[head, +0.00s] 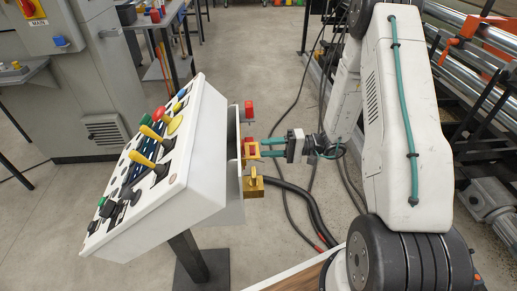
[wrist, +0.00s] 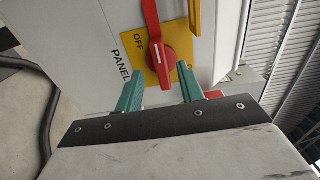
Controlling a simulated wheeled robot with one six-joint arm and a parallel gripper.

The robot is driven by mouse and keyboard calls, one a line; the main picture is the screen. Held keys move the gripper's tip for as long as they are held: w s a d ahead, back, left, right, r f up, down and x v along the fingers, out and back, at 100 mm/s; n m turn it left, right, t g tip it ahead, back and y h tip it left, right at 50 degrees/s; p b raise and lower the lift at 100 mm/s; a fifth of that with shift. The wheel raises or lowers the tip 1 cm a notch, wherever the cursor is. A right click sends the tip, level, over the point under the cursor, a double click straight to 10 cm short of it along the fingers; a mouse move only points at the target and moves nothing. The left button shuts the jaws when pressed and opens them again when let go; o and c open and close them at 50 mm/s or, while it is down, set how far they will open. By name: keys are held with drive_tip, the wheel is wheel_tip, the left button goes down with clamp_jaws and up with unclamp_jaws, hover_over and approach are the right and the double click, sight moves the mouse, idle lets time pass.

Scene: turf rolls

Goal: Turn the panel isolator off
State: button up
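The panel isolator is a red rotary handle (wrist: 164,58) on a yellow plate (wrist: 138,62), marked OFF at its upper left; a partly hidden label starts with O at lower right. The word PANEL is on the white wall beside it. In the head view the isolator (head: 250,148) is on the right side of the sloping control console (head: 212,190). My gripper (head: 263,148) points left at it. In the wrist view my gripper (wrist: 163,88) has its green fingers apart, one on each side of the handle's lower end. Contact cannot be told.
Another red handle (head: 249,110) is behind the isolator, and a yellow part (head: 253,184) is in front on the same console side. The console top has several levers and buttons. Black cables (head: 297,205) lie on the floor below. A grey cabinet (head: 85,90) stands at left.

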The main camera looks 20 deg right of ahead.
drive_tip(key=shift+v, duration=1.7)
drive_tip(key=s+a+r+n+g+h, duration=0.1)
drive_tip(key=s+a+r+g+h, duration=0.1)
drive_tip(key=s+r+h, duration=0.6)
drive_tip(key=s+a+r+n+g+h, duration=0.2)
drive_tip(key=s+r+h, duration=0.7)
drive_tip(key=s+r, duration=0.9)
drive_tip(key=shift+s+a+r, duration=0.2)
drive_tip(key=shift+a, duration=0.1)
